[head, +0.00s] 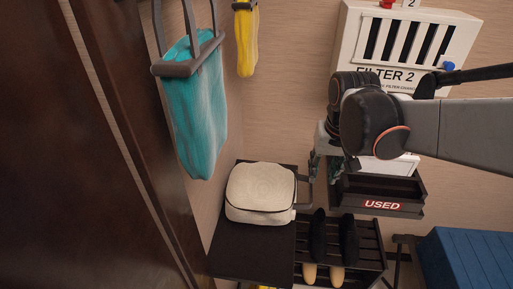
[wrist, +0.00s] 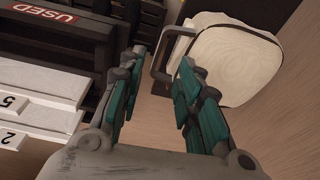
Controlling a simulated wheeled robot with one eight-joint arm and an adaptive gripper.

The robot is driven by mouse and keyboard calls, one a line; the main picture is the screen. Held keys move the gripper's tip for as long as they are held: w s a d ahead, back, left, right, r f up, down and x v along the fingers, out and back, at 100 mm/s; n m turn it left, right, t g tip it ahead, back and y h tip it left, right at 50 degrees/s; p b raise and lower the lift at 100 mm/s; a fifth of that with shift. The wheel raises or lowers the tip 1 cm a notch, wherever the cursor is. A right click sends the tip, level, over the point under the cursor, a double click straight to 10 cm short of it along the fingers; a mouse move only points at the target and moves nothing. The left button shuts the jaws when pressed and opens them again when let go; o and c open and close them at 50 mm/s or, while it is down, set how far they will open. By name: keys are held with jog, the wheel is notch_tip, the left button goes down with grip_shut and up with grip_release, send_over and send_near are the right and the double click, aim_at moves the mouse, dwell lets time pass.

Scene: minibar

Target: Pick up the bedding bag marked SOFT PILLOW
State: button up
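A cream, quilted bedding bag (head: 258,188) with a dark grey loop handle (head: 305,191) on its right side lies on a dark shelf in the head view. No SOFT PILLOW marking is readable on it. It also shows in the wrist view (wrist: 235,58), at the upper right, with its handle between and just beyond my fingertips. My gripper (wrist: 162,60) is open, with teal-padded fingers apart and nothing clearly held. Whether the fingers touch the handle, I cannot tell. In the head view my arm partly hides the gripper.
A dark tray marked USED (head: 384,205) is right of the bag, below a white FILTER 2 box (head: 404,45). Shoes (head: 318,240) stand on a rack below. A teal towel (head: 195,110) hangs at upper left. A blue box (head: 468,258) is at lower right.

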jog(key=w+g+p, duration=0.1)
jog(key=w+p, duration=0.1)
jog(key=w, duration=0.1)
jog(key=g, duration=0.1)
send_near(311, 190)
jog(key=shift+m, duration=0.4)
jog(key=f, duration=0.5)
jog(key=shift+s+f+b, duration=0.2)
jog(key=shift+b, duration=0.2)
jog(key=f, duration=0.3)
jog(key=f+b, duration=0.1)
jog(key=shift+w+f, duration=0.35)
jog(key=shift+f, duration=0.25)
jog(key=shift+c, duration=0.3)
grip_shut()
